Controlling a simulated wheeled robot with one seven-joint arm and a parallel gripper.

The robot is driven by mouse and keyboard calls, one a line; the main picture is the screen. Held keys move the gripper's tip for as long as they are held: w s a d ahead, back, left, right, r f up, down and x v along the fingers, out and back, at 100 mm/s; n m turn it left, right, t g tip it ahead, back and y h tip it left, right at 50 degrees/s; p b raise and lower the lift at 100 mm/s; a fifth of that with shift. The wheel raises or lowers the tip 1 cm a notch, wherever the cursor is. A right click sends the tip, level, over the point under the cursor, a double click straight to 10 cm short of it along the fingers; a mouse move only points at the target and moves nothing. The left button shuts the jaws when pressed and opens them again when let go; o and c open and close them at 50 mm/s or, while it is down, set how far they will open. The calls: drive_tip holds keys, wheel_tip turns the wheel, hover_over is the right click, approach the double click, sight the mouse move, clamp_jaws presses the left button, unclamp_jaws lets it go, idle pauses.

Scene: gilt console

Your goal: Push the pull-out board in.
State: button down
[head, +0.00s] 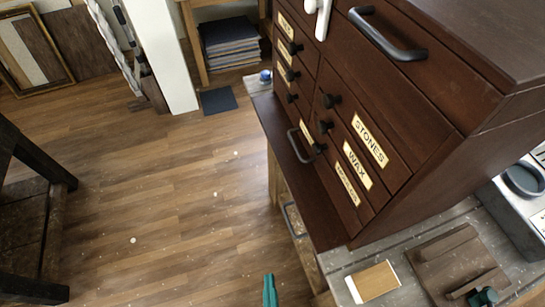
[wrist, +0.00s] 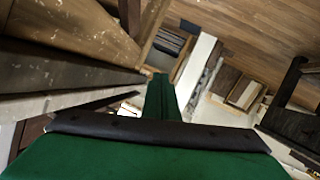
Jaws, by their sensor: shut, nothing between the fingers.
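The pull-out board (head: 318,208) is a flat dark brown slab in the head view. It sticks out to the left from under the drawers of the dark brown cabinet (head: 440,160).
The cabinet stands on a grey bench (head: 400,250) with a light wooden block (head: 372,282) and a brown wooden piece (head: 455,265) on it. A lower handle (head: 292,220) sticks out below the board. Wooden floor (head: 150,200) is open to the left, up to a dark table (head: 25,220).

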drive_tip(key=w+d+f+n+g, duration=0.2)
drive_tip(key=w+f+n, duration=0.5)
drive_tip(key=f, duration=0.2)
drive_tip(key=w+d+f+n+h, duration=0.1)
drive_tip(key=w+n+h, duration=0.15)
drive_tip(key=w, duration=0.25)
drive_tip(key=w+d+f+n+h, duration=0.2)
drive_tip(key=w+n, duration=0.2)
drive_tip(key=w, duration=0.1)
drive_tip(key=n+g+h, duration=0.4)
drive_tip(key=g+h, duration=0.3)
drive_tip(key=h, duration=0.7)
approach(278, 161)
drive_tip(key=x, duration=0.6)
drive_tip(key=shift+w+d+f, duration=0.1)
drive_tip(key=shift+d+f, duration=0.05)
drive_tip(key=shift+f, duration=0.05)
